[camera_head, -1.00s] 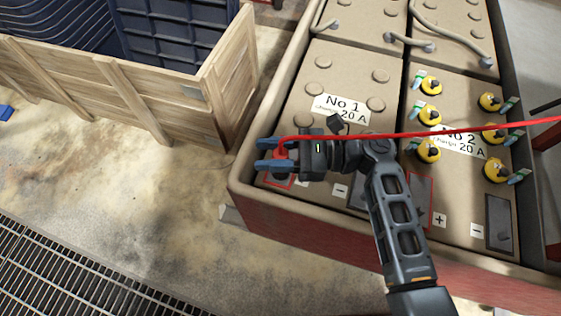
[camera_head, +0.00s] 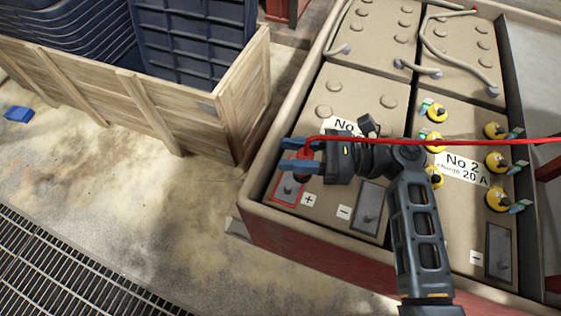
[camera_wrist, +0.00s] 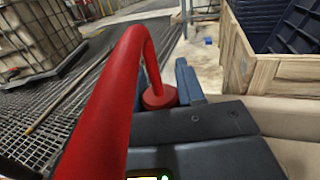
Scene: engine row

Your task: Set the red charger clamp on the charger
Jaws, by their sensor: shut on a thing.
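My gripper (camera_head: 302,157) is shut on the red charger clamp (camera_head: 305,154), holding it by the No 1 battery's plus terminal (camera_head: 288,190) in the head view. I cannot tell whether the clamp touches the terminal. A red cable (camera_head: 450,142) runs from the clamp across the batteries to the right edge. In the wrist view the red clamp (camera_wrist: 158,97) shows between the blue fingers, with its thick cable (camera_wrist: 105,110) in the foreground. No charger is recognisable in these frames.
The No 1 battery (camera_head: 340,85) and No 2 battery (camera_head: 462,130) sit in a red-sided case. Yellow caps with tags (camera_head: 497,160) stand on No 2. A wooden crate (camera_head: 130,100) with blue bins is at left. A floor grating (camera_head: 60,270) lies at lower left.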

